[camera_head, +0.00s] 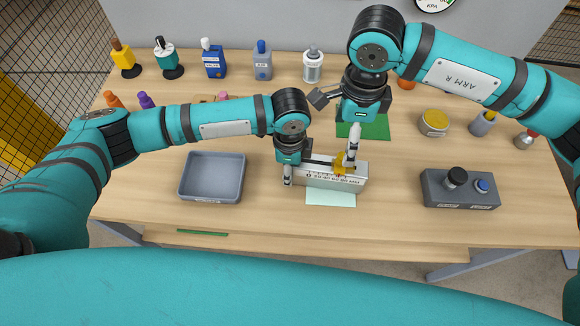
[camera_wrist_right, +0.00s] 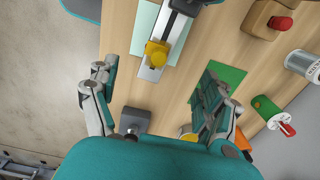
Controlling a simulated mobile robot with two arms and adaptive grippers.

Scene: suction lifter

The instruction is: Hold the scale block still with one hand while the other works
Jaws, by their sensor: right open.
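The scale block (camera_head: 345,181) is a pale long block with printed marks, standing over a light mint sheet (camera_head: 330,198) at the table's front middle. A yellow knob piece (camera_head: 341,160) sits on its top; it also shows in the right wrist view (camera_wrist_right: 157,52). My left gripper (camera_head: 290,170) is at the block's left end, one finger down beside it. The other finger is largely hidden, so its grip is unclear. My right gripper (camera_head: 333,132) is open and empty, above and behind the block, one finger overlapping the yellow knob piece in the head view.
A grey tray (camera_head: 212,198) stands left of the block. A dark grey box with knobs (camera_head: 460,190) stands at right. A green mat (camera_head: 376,129) lies behind, with a yellow-lidded jar (camera_head: 433,123) to its right. Several bottles, including a blue one (camera_head: 213,60), line the back.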

